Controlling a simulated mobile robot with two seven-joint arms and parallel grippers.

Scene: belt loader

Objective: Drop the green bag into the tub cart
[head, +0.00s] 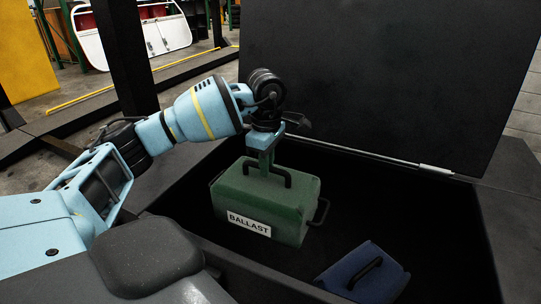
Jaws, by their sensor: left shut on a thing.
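The green bag (284,209) is box-shaped, with dark handles and a white label reading BALLAST. My left gripper (268,168) comes down from above and is shut on the bag's top handle. The bag hangs roughly upright, inside or just over the dark open tub (224,262). I cannot tell whether its underside touches the tub floor. My right gripper is not in view.
A blue bag (364,272) with a dark handle lies tilted in the tub, to the right of the green bag. A large dark lid panel (385,75) stands raised behind the tub. The tub's right side looks empty.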

